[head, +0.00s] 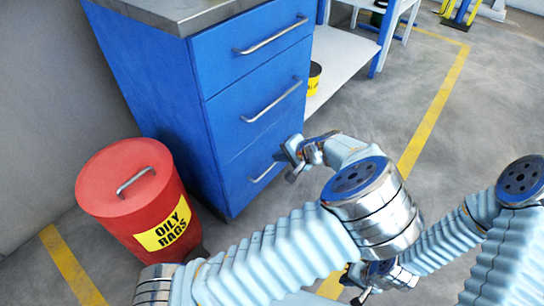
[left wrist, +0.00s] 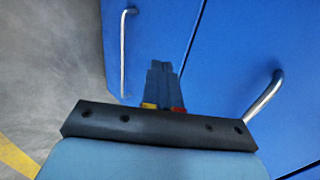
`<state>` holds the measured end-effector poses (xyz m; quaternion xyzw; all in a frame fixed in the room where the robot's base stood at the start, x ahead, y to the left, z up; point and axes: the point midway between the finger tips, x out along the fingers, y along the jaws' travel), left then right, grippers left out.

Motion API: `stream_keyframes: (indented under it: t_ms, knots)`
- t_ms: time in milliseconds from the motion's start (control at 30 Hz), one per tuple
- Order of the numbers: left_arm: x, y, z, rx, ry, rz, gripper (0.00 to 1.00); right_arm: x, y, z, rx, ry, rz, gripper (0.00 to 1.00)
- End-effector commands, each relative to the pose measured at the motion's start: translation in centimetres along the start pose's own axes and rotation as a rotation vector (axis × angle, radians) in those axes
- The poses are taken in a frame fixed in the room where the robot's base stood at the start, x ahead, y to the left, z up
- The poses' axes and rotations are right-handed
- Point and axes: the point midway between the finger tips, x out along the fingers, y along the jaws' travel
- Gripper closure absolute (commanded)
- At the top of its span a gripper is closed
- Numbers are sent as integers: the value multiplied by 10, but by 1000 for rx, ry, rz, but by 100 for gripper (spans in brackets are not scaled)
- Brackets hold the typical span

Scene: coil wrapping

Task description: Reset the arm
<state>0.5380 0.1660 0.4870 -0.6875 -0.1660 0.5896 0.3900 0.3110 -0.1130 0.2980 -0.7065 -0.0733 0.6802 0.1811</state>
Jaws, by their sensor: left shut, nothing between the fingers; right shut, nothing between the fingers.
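My left arm comes in from the lower left of the head view, and its gripper (head: 291,157) is in front of the blue drawer cabinet. In the left wrist view the two left fingers (left wrist: 160,80) are together, with nothing between them. Blue drawer fronts and two metal handles show behind them. My right arm comes in from the right, and its gripper (head: 358,297) is low in the picture, near the bottom edge. It is small and partly hidden there; it looks shut and empty.
The blue cabinet (head: 160,110) has several closed drawers with metal handles (head: 272,36). A red bin (head: 130,190) labelled oily rags stands left of it. A white shelf (head: 340,60) with a yellow and black can (head: 314,78) is behind. Grey floor (head: 480,110) at right is clear.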

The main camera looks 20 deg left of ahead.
Motion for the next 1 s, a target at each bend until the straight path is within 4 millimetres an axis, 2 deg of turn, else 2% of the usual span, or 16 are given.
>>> stream_keyframes:
  t_ms: [100,300,367,467,567,600,667,700,767,833,900,1000]
  knots:
    - [-9,0,0,0,1,0,100,0,0,0,0,0,0,100]
    - [-10,1,1,1,-2,1,100,0,0,0,0,0,0,100]
    - [-4,3,3,2,-8,13,100,0,0,0,0,0,0,100]
    - [23,19,19,11,-44,78,100,0,0,0,0,0,0,100]
    - [68,55,53,17,-107,218,100,0,0,0,0,0,0,100]
    - [86,75,73,13,-136,296,100,0,0,0,0,0,0,100]
    - [107,110,107,-8,-174,434,100,0,0,0,0,0,0,100]
    - [115,135,130,-35,-195,534,100,0,0,0,0,0,0,100]
    - [115,168,158,-90,-214,677,100,0,0,0,0,0,0,100]
    - [103,198,181,-170,-216,824,100,0,0,0,0,0,0,100]
    - [86,217,194,-259,-203,943,100,0,0,0,0,0,0,100]
    - [62,227,199,-380,-171,1059,100,0,0,0,0,0,0,100]
